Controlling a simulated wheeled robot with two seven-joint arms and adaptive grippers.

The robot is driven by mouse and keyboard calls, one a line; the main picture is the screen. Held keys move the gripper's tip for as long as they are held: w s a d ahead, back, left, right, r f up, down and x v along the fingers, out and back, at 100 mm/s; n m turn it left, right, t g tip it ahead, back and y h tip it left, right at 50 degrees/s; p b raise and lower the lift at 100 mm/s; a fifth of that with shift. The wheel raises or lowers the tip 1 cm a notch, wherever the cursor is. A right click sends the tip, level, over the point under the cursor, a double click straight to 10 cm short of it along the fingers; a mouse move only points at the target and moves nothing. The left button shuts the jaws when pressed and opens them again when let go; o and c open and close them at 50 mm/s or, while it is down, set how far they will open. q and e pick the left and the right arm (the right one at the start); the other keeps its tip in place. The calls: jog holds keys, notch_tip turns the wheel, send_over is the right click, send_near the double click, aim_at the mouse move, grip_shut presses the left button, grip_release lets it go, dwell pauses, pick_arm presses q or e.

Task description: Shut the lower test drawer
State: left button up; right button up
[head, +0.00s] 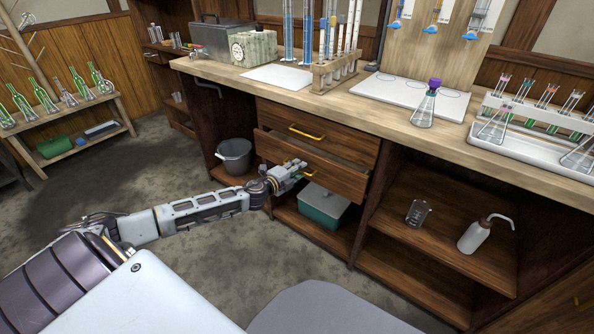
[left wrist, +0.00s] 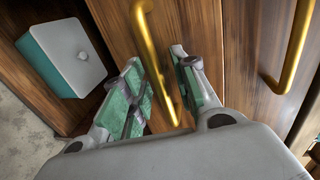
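The lower test drawer (head: 340,181) is wooden and stands pulled out a little under the bench in the head view, with a dark gap above its front. The brass handle (left wrist: 152,50) of the lower drawer lies between the fingers of my left gripper (left wrist: 162,88) in the left wrist view. The fingers are apart, with visible space between them and the handle. In the head view my left gripper (head: 301,166) is at the drawer front and partly covers it. The upper drawer (head: 345,146) is above, with its own brass handle (head: 307,132). My right gripper is not in view.
A teal box with a grey lid (head: 325,203) sits on the shelf below the drawers. A dark bucket (head: 234,156) stands left of them. An open shelf at right holds a beaker (head: 417,213) and a wash bottle (head: 474,236). Glassware stands on the bench above.

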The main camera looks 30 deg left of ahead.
pick_arm(q)
grip_shut()
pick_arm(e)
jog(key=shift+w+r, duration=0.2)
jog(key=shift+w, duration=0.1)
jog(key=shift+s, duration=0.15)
pick_arm(q)
jog(key=x, duration=0.2)
jog(key=p+x, duration=0.1)
jog(key=x, duration=0.1)
jog(key=shift+w+r, duration=0.1)
jog(key=shift+r, duration=0.25)
jog(key=shift+a+r, duration=0.1)
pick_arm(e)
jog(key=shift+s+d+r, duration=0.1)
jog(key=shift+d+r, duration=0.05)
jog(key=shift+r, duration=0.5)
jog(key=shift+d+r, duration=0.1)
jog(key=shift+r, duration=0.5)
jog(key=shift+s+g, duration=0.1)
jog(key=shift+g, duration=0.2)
